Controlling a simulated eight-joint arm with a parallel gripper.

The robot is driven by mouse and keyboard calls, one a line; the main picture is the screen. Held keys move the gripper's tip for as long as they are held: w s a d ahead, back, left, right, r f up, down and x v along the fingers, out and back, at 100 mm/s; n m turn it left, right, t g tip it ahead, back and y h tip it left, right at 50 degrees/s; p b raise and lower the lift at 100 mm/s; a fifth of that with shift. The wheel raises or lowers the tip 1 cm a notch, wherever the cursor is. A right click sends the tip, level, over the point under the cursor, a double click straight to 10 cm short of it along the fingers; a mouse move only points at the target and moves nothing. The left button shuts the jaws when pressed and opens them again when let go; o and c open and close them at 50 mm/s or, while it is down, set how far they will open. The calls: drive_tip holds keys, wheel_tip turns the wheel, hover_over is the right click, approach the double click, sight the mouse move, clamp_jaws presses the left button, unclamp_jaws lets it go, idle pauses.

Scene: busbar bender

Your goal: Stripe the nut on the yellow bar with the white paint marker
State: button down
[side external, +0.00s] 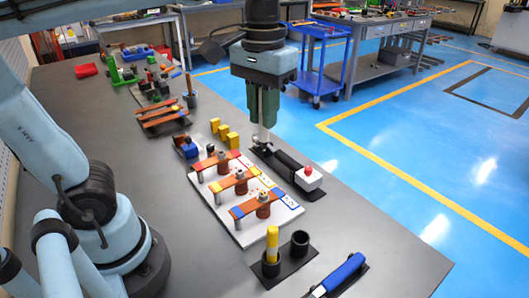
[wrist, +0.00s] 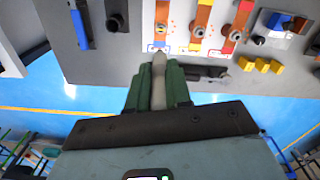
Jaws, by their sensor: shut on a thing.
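My gripper (side external: 264,112) has green fingers and is shut on a white-grey paint marker (side external: 263,136), which hangs tip down above the far side of the bar board. In the wrist view the marker (wrist: 158,75) sits between the fingers, its tip near the board's edge by the blue-marked bar. The yellow bar (side external: 222,185) is the middle of three copper-coloured bars on the white board (side external: 223,221). Its nut (side external: 240,176) stands on it, with the marker apart from it. The wrist view shows this nut (wrist: 198,30) too; any stripe is too small to tell.
A yellow marker (side external: 272,240) stands in a black cup beside an empty cup (side external: 300,242). A black tool with a red-topped white end (side external: 308,178) lies right of the board. Yellow blocks (side external: 222,133) stand behind it. A blue-handled tool (side external: 343,272) lies in front.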

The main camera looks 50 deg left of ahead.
drive_tip(key=a, duration=1)
drive_tip(key=shift+f, duration=5.2)
drive_tip(key=shift+f, duration=0.3)
drive_tip(key=shift+s+d, duration=0.1)
drive_tip(key=shift+d, duration=0.8)
